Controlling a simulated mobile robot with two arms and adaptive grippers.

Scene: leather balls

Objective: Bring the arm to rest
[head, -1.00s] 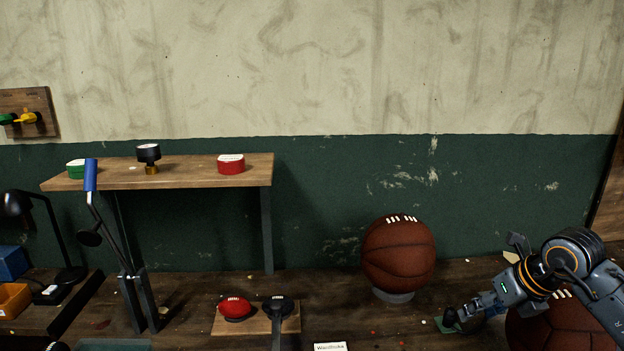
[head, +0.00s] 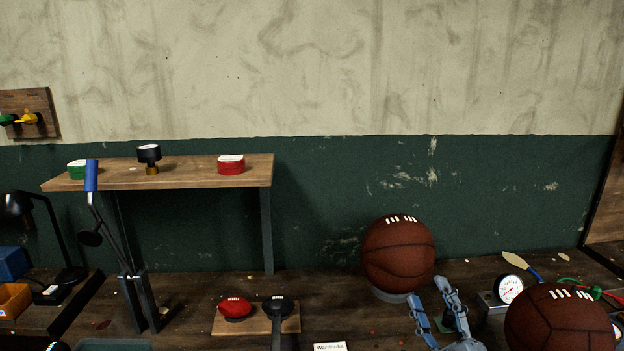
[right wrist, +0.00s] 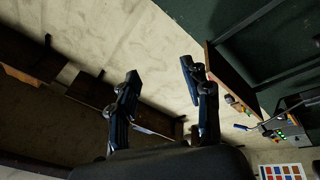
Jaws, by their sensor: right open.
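My right gripper (head: 440,300) is open and empty at the lower right of the head view, its fingers pointing up. It stands just in front of a brown basketball (head: 398,254) on a grey ring stand, and left of a second brown ball (head: 560,318). In the right wrist view the two fingers (right wrist: 164,100) are spread with nothing between them; wall and furniture show behind. My left gripper is not in view.
A pressure gauge (head: 509,289) stands between my right gripper and the second ball. A raised shelf (head: 200,176) stands at the left, and a desk lamp (head: 70,275) at the far left.

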